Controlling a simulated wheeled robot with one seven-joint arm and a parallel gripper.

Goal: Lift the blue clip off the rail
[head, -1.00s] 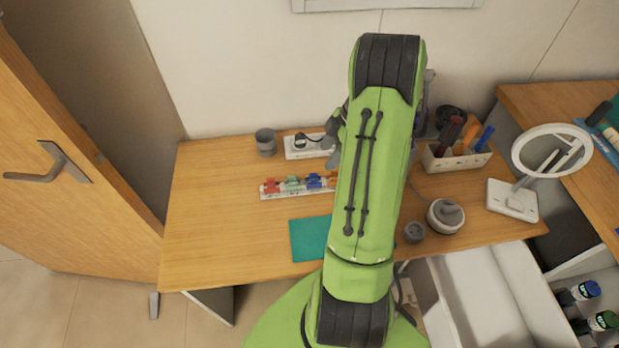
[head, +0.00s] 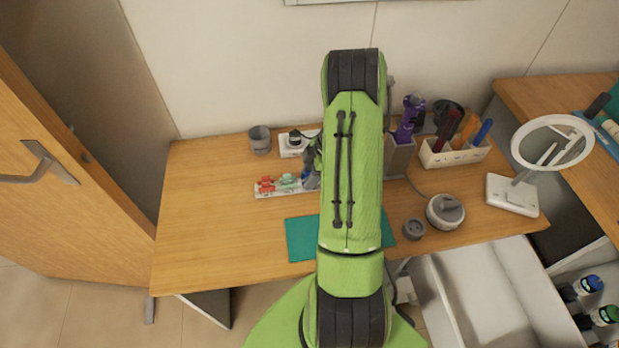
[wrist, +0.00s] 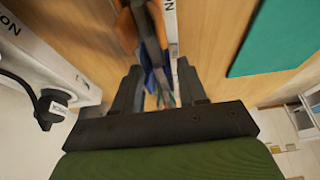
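The white rail (head: 270,194) lies on the wooden table, with a red clip (head: 265,184) and a green clip (head: 286,181) on its left part. The blue clip (head: 308,180) sits to their right, partly hidden by my gripper. In the wrist view the blue clip (wrist: 152,80) shows between my two fingers, and an orange clip (wrist: 125,28) lies beyond it. My gripper (wrist: 160,72) is open, with its fingers apart on either side of the blue clip. A grey part crosses in front of the clips, so contact is hard to tell.
A white power strip (head: 290,152) with a plug and a grey cup (head: 260,140) stand behind the rail. A teal mat (head: 300,240) lies in front. The table's left part is clear.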

